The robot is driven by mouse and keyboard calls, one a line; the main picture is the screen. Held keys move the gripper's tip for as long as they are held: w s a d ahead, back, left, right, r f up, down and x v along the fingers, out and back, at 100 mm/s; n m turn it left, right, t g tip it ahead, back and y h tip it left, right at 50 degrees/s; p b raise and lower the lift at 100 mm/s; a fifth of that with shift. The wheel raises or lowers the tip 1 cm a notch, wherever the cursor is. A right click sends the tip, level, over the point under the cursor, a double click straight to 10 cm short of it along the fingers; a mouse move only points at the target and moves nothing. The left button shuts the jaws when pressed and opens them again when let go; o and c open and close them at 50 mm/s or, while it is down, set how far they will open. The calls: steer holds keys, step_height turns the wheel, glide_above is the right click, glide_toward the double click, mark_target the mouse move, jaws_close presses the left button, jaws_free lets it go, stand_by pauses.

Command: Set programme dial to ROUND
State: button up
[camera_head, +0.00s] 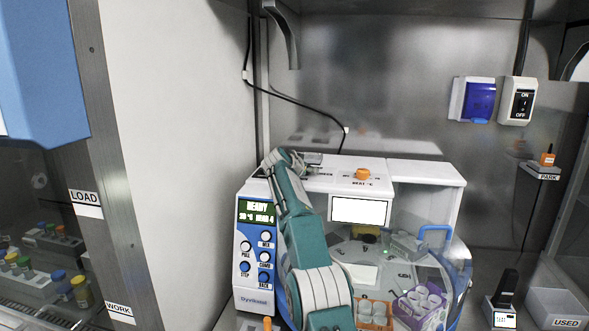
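A white bench machine (413,170) stands against the steel back wall. Its blue front panel has a green-lit display (257,213) whose top line reads READY; the lower line is too small to read surely. Below are several white and blue knobs (265,257) with small labels. An orange knob (361,174) sits on the top, marked with what looks like HEAT °C. No dial marked ROUND is readable. My teal arm rises in front of the machine, and its end, my gripper (309,164), is at the top left of the machine, largely hidden. I cannot see its fingers or whether it touches anything.
The machine's clear-walled deck holds an orange rack (373,314), a purple rack (420,303) and a blue handle (436,234). A switch box (518,101) and blue-covered box (478,101) hang on the wall. A PARK shelf (543,172) and USED bin (558,307) stand right.

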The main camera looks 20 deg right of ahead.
steer(key=shift+n, duration=0.3)
steer(key=shift+d+r+n+t+y, duration=0.1)
steer(key=shift+n+t+y, duration=1.5)
steer(key=shift+n+y, duration=0.45)
steer(key=shift+n+t+y, duration=0.4)
steer(key=shift+n+y, duration=1.55)
steer(key=shift+y, duration=0.4)
